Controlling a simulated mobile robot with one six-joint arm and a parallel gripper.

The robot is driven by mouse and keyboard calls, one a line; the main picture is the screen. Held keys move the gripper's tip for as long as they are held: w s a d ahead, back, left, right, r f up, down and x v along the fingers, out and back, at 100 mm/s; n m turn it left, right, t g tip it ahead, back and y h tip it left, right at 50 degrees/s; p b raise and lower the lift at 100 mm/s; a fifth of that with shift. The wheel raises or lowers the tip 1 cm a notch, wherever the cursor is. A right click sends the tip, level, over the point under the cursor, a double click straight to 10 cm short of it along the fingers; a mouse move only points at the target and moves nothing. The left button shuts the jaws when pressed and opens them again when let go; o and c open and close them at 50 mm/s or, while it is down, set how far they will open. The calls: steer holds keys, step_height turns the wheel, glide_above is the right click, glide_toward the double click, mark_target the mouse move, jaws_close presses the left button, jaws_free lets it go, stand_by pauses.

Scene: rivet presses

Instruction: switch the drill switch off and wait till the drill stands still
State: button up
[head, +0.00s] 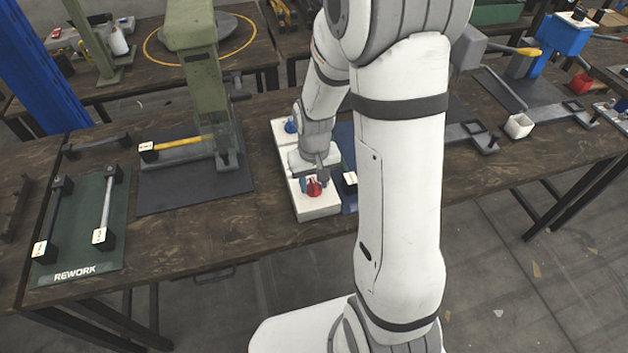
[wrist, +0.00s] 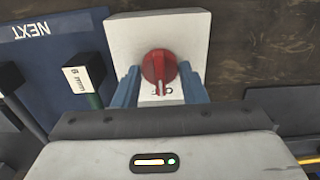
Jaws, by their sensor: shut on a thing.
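The drill switch is a red rotary knob (wrist: 158,65) on a white box (wrist: 120,35), and it also shows in the head view (head: 314,188). Its white pointer mark points towards my gripper, at lettering that is partly hidden. My gripper (wrist: 159,80) comes down over the box with one blue finger on each side of the knob, shut on it. In the head view my arm hides part of the box (head: 318,208). I cannot make out the drill itself, nor whether it turns.
A blue mat marked NEXT (wrist: 45,60) with a labelled black block (wrist: 84,72) lies beside the box. A green press (head: 195,60) with a yellow lever stands to the left, near a green REWORK mat (head: 80,235). A blue knob (head: 291,125) is behind my wrist.

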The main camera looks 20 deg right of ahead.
mark_target(314, 184)
steer(key=o, duration=1)
steer(key=shift+r, duration=0.1)
step_height(314, 184, up, 7)
steer(key=shift+f, duration=0.1)
steer(key=shift+r, duration=0.45)
steer(key=shift+s+r, duration=0.1)
steer(key=shift+r, duration=0.15)
steer(key=s+r+t, duration=0.2)
steer(key=s+r, duration=0.8)
steer(key=s, duration=0.4)
steer(key=shift+r+t, duration=0.2)
steer(key=shift+t, duration=0.2)
